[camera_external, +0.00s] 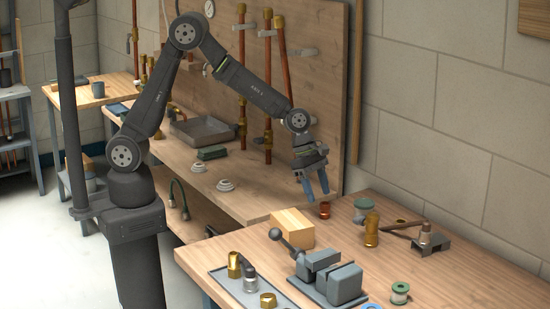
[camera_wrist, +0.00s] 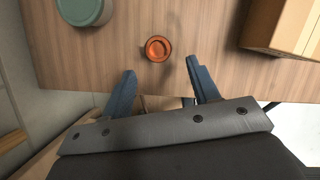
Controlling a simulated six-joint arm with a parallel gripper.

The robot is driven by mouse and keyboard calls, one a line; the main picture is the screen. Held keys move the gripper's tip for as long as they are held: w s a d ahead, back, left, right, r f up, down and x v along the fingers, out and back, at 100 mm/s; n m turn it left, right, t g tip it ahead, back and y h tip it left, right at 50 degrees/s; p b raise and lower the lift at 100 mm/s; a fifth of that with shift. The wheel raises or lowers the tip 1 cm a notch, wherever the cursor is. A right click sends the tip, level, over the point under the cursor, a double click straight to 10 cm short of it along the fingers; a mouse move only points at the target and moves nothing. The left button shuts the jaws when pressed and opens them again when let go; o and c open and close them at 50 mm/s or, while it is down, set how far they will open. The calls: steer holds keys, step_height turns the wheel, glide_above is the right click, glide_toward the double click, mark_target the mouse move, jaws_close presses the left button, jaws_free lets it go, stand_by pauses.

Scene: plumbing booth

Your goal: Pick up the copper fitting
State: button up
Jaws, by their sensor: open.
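The copper fitting (camera_wrist: 158,48) is a small round orange-copper piece on the wooden bench, near its edge, in the wrist view. In the external view the copper fitting (camera_external: 324,209) stands just below my fingertips. My gripper (camera_external: 317,196) points down above it, with its two blue-grey fingers apart. In the wrist view my gripper (camera_wrist: 160,78) shows its fingers spread, with nothing between them. The fitting lies just beyond the fingertips in that view, roughly centred between them, and appears apart from them.
A cardboard box (camera_external: 292,228) stands left of the fitting, and it also fills the right of the wrist view (camera_wrist: 282,25). A green round container (camera_external: 363,204) and a brass fitting (camera_external: 371,230) stand to the right. A vise (camera_external: 328,277) sits nearer the camera.

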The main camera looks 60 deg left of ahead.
mark_target(322, 206)
steer(key=shift+x, duration=2.65)
steer(key=c, duration=1)
